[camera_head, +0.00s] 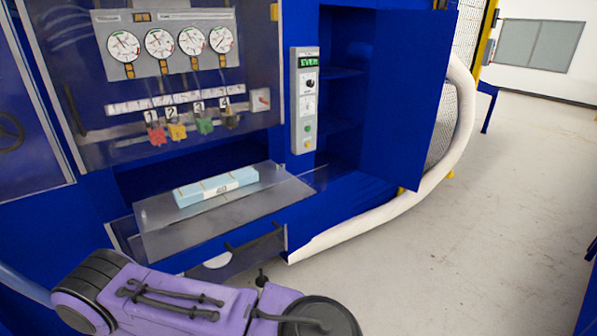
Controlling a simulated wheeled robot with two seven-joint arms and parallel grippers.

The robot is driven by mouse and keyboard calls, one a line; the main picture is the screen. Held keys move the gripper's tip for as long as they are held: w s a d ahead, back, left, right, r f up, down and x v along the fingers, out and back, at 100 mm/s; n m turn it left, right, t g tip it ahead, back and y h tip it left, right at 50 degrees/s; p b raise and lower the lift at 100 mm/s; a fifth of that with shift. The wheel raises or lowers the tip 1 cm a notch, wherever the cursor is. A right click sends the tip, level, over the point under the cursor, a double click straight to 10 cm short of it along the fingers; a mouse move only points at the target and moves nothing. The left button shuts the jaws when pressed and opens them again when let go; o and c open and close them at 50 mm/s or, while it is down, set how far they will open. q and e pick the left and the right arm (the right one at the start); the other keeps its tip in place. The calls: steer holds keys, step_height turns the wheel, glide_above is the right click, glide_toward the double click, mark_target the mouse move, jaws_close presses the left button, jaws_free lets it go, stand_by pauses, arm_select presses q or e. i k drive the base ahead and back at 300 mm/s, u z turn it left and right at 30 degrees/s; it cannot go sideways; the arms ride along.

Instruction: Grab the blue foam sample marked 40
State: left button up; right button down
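The light blue foam sample (190,196) is a long bar with a white label that appears to read 40. It lies flat on a grey metal plate (165,240) at the front of the blue machine. No gripper is touching it. A purple and black arm link, which looks like mine, crosses the bottom left in front of the machine, apart from the foam. Neither of my grippers can be made out.
The blue machine has several round gauges (160,43) and coloured valves above the plate. A grey control box (304,100) is right of them. An open blue door (405,100) stands at the right. A thick white hose (390,212) curves to the floor. Floor at right is clear.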

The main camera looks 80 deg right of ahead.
mark_target(189, 195)
steer(key=z, duration=2.4)
